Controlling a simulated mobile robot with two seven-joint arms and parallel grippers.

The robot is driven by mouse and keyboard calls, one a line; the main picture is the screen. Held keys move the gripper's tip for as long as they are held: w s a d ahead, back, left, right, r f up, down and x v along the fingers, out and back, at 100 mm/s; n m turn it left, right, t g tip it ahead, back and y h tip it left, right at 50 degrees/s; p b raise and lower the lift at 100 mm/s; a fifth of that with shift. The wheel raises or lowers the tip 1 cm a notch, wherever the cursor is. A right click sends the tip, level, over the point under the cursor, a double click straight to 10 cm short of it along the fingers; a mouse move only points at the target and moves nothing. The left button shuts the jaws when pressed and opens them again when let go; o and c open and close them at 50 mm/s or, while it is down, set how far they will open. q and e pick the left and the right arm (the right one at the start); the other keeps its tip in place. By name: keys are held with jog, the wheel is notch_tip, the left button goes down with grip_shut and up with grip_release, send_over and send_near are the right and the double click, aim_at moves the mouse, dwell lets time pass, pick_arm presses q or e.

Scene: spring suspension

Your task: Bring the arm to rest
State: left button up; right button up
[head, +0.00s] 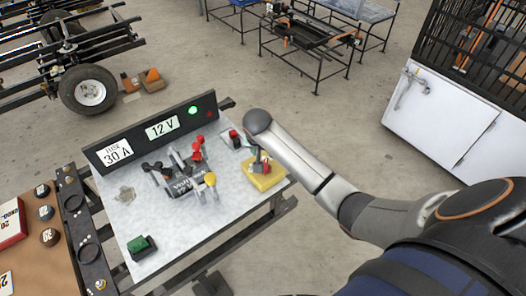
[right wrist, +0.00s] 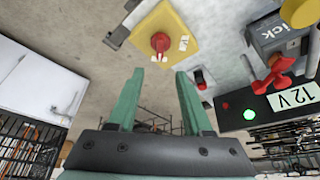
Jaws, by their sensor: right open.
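My right arm reaches in from the right in the head view, its wrist (head: 258,122) above the right end of the grey bench top (head: 130,205). The right wrist view shows the two teal fingers of my right gripper (right wrist: 157,74) spread apart with nothing between them. A yellow box with a red knob (head: 268,182) sits at the bench's right edge. It also shows beyond the fingertips in the right wrist view (right wrist: 180,28), apart from them. My left gripper is not in view.
A panel (head: 150,128) marked 30 A and 12 V, with a lit green lamp (head: 193,110), stands along the bench's back. A grey device with red and yellow levers (head: 185,185), a red switch (head: 234,138) and a green block (head: 141,246) are on the bench. A white cabinet (head: 437,120) stands right.

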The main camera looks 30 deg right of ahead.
dwell(0.5)
jog(key=s+a+f+n+t+y, duration=0.4)
jog(key=s+a+f+n, duration=0.55)
jog(key=s, duration=0.65)
jog(key=s+a+t+y, duration=0.1)
jog(key=s+a+t, duration=0.1)
jog(key=s+a, duration=0.2)
jog(key=s, duration=0.3)
jog(key=shift+s+a+r+n, duration=0.15)
jog(key=shift+a+n, duration=0.1)
jog(key=shift+n, duration=0.1)
